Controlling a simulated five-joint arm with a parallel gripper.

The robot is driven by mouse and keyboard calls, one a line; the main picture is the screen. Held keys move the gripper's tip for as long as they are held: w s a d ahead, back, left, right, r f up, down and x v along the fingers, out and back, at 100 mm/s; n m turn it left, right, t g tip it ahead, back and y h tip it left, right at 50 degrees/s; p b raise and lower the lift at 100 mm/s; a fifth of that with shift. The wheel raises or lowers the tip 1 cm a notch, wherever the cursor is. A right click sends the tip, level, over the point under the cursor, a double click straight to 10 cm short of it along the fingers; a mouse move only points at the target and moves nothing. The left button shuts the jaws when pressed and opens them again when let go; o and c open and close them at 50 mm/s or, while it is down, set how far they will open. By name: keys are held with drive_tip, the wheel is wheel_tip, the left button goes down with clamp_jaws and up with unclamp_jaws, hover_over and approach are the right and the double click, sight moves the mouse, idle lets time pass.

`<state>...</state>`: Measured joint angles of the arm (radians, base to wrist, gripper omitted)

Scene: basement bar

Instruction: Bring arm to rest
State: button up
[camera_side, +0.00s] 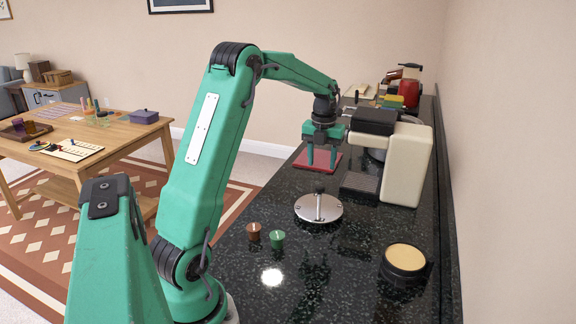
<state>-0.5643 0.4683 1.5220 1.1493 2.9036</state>
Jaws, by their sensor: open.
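My green arm reaches out over the black speckled counter (345,265). My gripper (322,166) points down above a red mat (318,161), left of the cream and black coffee machine (405,160). Its two fingers are apart with nothing visible between them. I cannot tell whether the fingertips touch the mat.
A round silver disc with a black knob (319,208) lies nearer on the counter. A brown capsule (254,231) and a green capsule (277,239) stand close to my base. A black round container with a tan top (404,261) sits at right by the wall. A red appliance (409,92) stands behind.

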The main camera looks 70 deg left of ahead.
drive_tip(key=s+d+r+n+t, duration=0.1)
drive_tip(key=s+d+r+n, duration=0.4)
drive_tip(key=d, duration=0.3)
drive_tip(key=s+d+r+n+t, duration=0.2)
drive_tip(key=d+r+n, duration=0.3)
drive_tip(key=d+n, duration=0.3)
drive_tip(key=s+d+f+n+t, duration=0.1)
drive_tip(key=s+d+n+t, duration=0.1)
drive_tip(key=s+d+n, duration=0.9)
drive_tip(key=s+n, duration=0.2)
drive_tip(key=shift+f+n+t, duration=0.3)
drive_tip(key=shift+f+n, duration=0.1)
